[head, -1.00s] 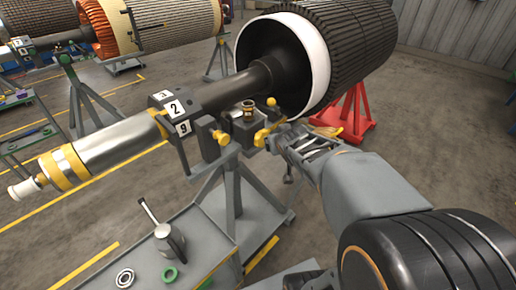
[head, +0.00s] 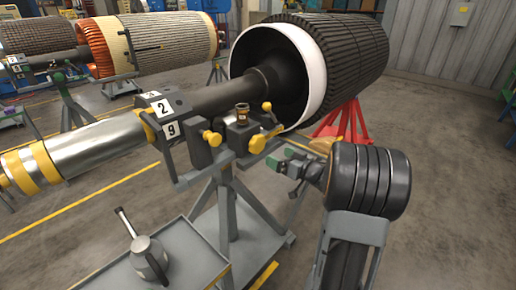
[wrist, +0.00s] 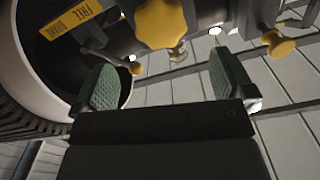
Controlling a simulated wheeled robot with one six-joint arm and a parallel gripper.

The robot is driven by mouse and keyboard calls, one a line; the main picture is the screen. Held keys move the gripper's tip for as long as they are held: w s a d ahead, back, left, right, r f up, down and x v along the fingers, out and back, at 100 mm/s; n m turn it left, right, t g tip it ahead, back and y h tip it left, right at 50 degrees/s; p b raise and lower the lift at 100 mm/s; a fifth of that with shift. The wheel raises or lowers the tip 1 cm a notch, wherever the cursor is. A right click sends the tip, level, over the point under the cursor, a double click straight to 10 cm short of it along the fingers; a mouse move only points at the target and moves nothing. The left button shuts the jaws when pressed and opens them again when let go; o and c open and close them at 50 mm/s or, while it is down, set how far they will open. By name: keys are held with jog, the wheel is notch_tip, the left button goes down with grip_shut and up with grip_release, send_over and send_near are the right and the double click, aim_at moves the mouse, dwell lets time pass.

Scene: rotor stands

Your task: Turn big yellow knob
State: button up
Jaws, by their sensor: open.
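The big yellow knob (head: 257,144) is on the right side of the dark block on the stand, beside the shaft. In the wrist view the knob (wrist: 162,22) is lobed and sits at the top, beyond the gap between my fingers. My gripper (head: 284,165) is open and empty, to the right of and a little below the knob in the head view, apart from it. In the wrist view my gripper (wrist: 167,82) shows two green-padded fingers spread wide. A yellow plate (wrist: 80,18) reading FREE and BRAKE is left of the knob.
A smaller yellow knob (head: 212,138) and a yellow-balled lever (head: 266,106) are on the same stand. The large rotor (head: 345,60) lies behind on a red stand (head: 345,122). A grey cart (head: 200,262) with an oil can (head: 147,255) is in front.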

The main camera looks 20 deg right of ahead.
aim_at(260, 147)
jog(key=x, duration=1)
jog(key=shift+w+a+b, duration=0.1)
jog(key=shift+w+b, duration=0.15)
jog(key=shift+b, duration=0.1)
jog(key=shift+f, duration=0.1)
jog(key=c, duration=0.9)
